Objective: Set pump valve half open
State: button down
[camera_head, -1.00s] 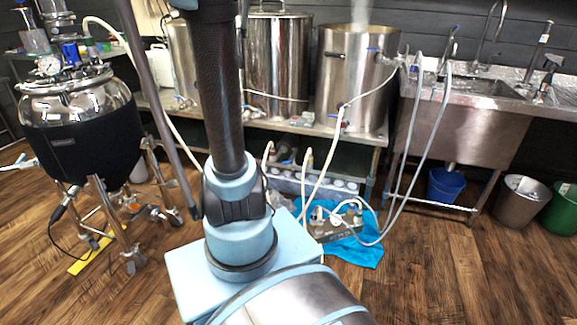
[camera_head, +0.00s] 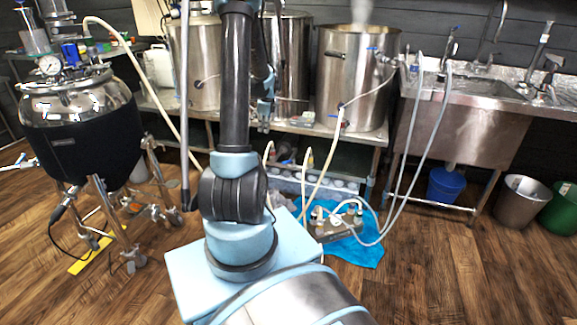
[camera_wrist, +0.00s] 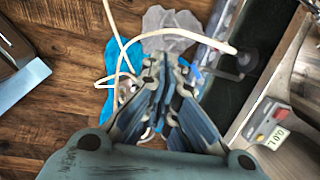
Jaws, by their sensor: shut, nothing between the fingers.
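The pump (camera_head: 338,230) sits low on a blue cloth (camera_head: 368,250) on the floor, with several pale hoses running to it. Its valve is too small to make out in the head view. My gripper (camera_head: 264,127) hangs above and left of the pump, in front of the kettle bench. In the wrist view my gripper (camera_wrist: 167,72) is shut and empty, and points down toward the pump area. A small blue lever (camera_wrist: 189,68) shows just beyond the right fingertip; I cannot tell its angle. The fingers hide much of the pump.
Steel kettles (camera_head: 352,80) stand on the bench (camera_head: 372,137), one steaming. A dark steel vessel on legs (camera_head: 80,140) stands at left. A sink (camera_head: 470,125) with hanging hoses, a blue bucket (camera_head: 445,185) and other bins are at right. The wooden floor at front right is clear.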

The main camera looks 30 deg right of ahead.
aim_at(287, 162)
jog(key=d+f+m, duration=0.9)
jog(key=d+f, duration=0.8)
jog(key=f, duration=0.2)
jog(key=w+f, duration=0.5)
jog(key=f, duration=0.5)
jog(key=shift+w+d, duration=0.25)
jog(key=shift+w, duration=0.1)
jog(key=shift+w+a, duration=0.1)
jog(key=shift+w, duration=0.5)
